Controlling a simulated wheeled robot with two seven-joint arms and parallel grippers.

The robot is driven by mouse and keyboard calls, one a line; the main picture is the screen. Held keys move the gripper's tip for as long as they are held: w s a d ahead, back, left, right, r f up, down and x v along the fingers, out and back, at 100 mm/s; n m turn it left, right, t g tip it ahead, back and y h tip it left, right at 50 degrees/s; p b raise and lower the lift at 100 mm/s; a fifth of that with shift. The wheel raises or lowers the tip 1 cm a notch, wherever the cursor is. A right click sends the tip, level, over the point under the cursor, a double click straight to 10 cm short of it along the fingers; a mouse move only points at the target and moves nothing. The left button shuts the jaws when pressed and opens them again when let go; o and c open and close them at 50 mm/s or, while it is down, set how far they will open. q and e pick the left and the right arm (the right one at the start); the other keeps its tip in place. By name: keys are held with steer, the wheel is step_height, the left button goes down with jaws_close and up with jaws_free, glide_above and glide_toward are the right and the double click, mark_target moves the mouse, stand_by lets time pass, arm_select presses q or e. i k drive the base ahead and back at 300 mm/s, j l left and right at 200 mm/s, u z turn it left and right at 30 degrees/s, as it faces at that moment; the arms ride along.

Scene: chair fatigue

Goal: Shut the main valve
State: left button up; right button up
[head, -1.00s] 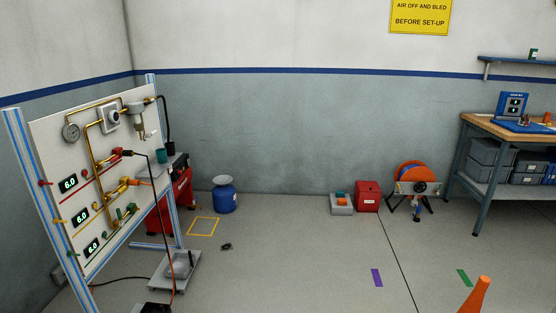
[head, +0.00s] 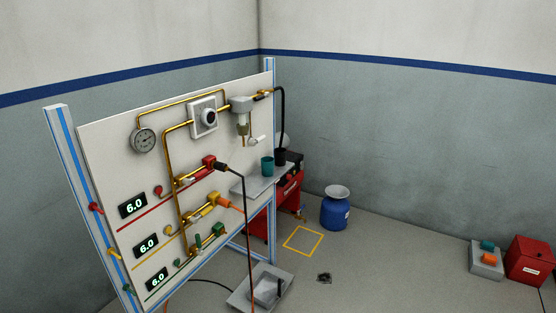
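A white pneumatic panel (head: 100,150) stands upright in a blue-striped metal frame at the left and centre of the head view. Brass pipe (head: 166,180) links a round gauge (head: 143,140), a square unit with a dark knob (head: 208,117) and a filter bowl (head: 242,117). A brass fitting (head: 263,94) joins the black hose at the top right; a small white lever-like part (head: 257,140) sits below it. I cannot tell which part is the main valve or its position. Red (head: 208,162), yellow (head: 222,200) and green (head: 218,229) fittings sit lower. Neither gripper is in view.
A grey shelf with a teal cup (head: 267,166) juts from the panel's right. A red machine (head: 291,187) stands behind. A grey floor tray (head: 262,288) and hanging dark hose (head: 246,230) are in front.

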mark_target(262, 97)
steer(key=i+j, duration=0.15)
steer(key=i, duration=0.2)
steer(key=i+j, duration=0.15)
steer(key=i, duration=0.25)
steer(key=i+l+u, duration=0.1)
steer(key=i+l, duration=0.5)
steer(key=i+l+u, duration=0.15)
steer(key=i+l, duration=0.45)
steer(key=i+l+u, duration=0.1)
steer(key=i+l, duration=0.45)
steer(key=l, duration=0.3)
